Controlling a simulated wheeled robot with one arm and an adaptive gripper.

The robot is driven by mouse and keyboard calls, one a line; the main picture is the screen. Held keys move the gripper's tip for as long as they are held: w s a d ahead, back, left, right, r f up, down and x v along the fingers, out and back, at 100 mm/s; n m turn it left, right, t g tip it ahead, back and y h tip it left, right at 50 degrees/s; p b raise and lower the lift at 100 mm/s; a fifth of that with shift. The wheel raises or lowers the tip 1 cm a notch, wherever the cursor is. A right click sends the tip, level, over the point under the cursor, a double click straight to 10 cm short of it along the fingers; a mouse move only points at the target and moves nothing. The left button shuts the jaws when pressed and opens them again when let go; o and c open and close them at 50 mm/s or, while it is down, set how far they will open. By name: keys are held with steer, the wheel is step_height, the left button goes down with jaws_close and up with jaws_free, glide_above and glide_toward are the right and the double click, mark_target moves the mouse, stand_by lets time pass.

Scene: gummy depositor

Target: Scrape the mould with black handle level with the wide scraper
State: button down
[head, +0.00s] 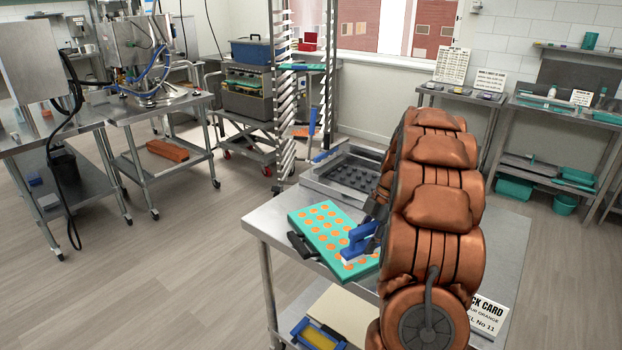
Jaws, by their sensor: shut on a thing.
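The teal mould (308,216) lies on the steel table with rows of round orange-filled cavities. Its black handle (302,244) sticks out at its left front edge. My gripper (374,226) is over the mould's right side, largely hidden behind my copper-coloured arm. It is shut on the blue handle of the scraper (358,241). The scraper's pale lower edge is low over the mould's near right part; I cannot tell whether it touches. The mould's right end is partly hidden by the scraper and my arm.
A metal tray (318,184) with dark round shapes stands behind the mould. A printed card (489,314) lies at the table's right front. A lower shelf holds a blue-and-yellow item (318,334). A tall rack (283,100) stands behind the table. Open floor is to the left.

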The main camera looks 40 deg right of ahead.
mark_target(368, 225)
steer(key=shift+r+b, duration=0.4)
steer(key=shift+r, duration=1.7)
